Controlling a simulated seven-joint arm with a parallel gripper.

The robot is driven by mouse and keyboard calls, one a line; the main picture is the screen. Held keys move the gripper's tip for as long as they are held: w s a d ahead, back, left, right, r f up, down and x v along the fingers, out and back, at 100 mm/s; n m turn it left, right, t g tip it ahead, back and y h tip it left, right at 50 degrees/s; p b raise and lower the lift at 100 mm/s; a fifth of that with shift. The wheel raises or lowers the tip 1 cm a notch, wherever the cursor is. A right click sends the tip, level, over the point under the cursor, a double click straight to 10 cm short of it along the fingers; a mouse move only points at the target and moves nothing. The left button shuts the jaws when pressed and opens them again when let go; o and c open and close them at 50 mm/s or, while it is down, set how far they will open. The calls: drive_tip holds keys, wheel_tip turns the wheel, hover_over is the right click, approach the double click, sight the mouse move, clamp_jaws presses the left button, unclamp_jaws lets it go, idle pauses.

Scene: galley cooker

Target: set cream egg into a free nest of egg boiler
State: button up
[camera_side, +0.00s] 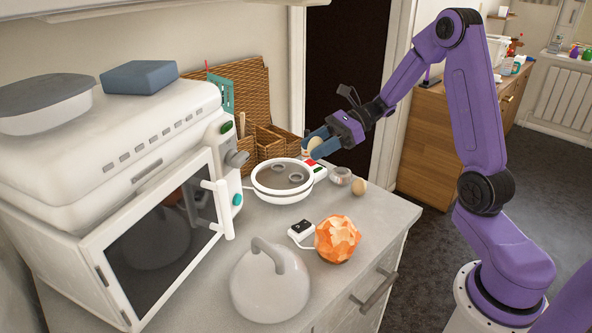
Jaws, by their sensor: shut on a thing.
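My gripper (318,143) is shut on a cream egg (314,143), holding it above the back right edge of the egg boiler. The fingers partly cover this egg. The egg boiler (257,187) is a round white pan with a grey inside, standing on the counter next to the oven. Its plate shows round nests (297,177); I cannot clearly tell whether any holds an egg. A second, tan egg (359,187) rests on the counter to the right of the boiler.
A small metal cup (341,177) stands between the boiler and the loose egg. A grey domed lid (270,290), an orange faceted lamp (338,240) and a white switch (300,230) are in front. A white oven (150,225) stands left; wicker baskets (270,141) are behind.

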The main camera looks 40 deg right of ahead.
hover_over(296, 181)
wheel_tip(296, 181, down, 7)
drive_tip(key=shift+s+r, duration=0.15)
drive_tip(key=shift+r, duration=0.05)
drive_tip(key=shift+w+d+f, duration=0.1)
drive_tip(key=shift+w+f, duration=0.1)
drive_tip(key=shift+f, duration=1.55)
drive_tip(key=o, duration=0.4)
drive_tip(key=shift+f, duration=0.15)
drive_tip(key=shift+o, duration=0.5)
